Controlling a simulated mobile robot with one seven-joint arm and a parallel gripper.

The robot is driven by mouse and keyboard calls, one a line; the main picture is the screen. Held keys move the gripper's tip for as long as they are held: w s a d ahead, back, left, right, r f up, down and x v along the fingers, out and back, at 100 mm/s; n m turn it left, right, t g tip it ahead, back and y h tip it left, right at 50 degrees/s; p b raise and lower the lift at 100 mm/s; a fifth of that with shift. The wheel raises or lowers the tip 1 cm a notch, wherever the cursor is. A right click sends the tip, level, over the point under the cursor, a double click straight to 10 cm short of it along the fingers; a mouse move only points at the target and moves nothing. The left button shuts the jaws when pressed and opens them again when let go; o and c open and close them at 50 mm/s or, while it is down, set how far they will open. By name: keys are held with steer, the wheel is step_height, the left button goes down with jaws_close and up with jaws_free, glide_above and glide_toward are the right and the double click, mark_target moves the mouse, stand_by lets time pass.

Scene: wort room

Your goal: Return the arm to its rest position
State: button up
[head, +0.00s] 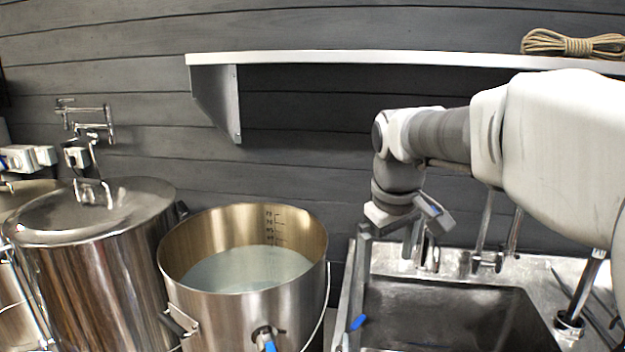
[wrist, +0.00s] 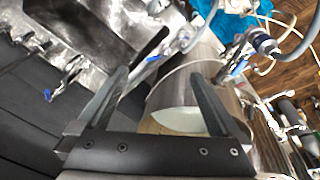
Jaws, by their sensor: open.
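My gripper (head: 412,240) hangs from my arm, which reaches in from the right in the head view. It points down near the left back part of the sink. In the wrist view my gripper (wrist: 158,74) has its two dark fingers spread wide with nothing held between them. An open steel pot (head: 245,318) of water stands left of my gripper in the head view. Its rim and pale water also show in the wrist view, partly behind the right finger.
A steel sink (head: 450,310) with taps lies below my arm. A lidded steel kettle (head: 105,285) stands at the left. A white wall shelf (head: 370,60) runs above, with a coiled rope (head: 570,43) on it. A blue thing (wrist: 232,22) shows at the wrist view's top.

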steer(key=s+f+m+t, duration=0.1)
steer(key=s+f+m, duration=0.1)
steer(key=s, duration=0.8)
steer(key=s+d+f+m+t, duration=0.1)
steer(key=s+f+m, duration=0.1)
steer(key=s, duration=0.7)
steer(key=shift+s+d+m+t+y, duration=0.3)
steer(key=shift+s+m+t, duration=0.1)
steer(key=shift+m, duration=0.3)
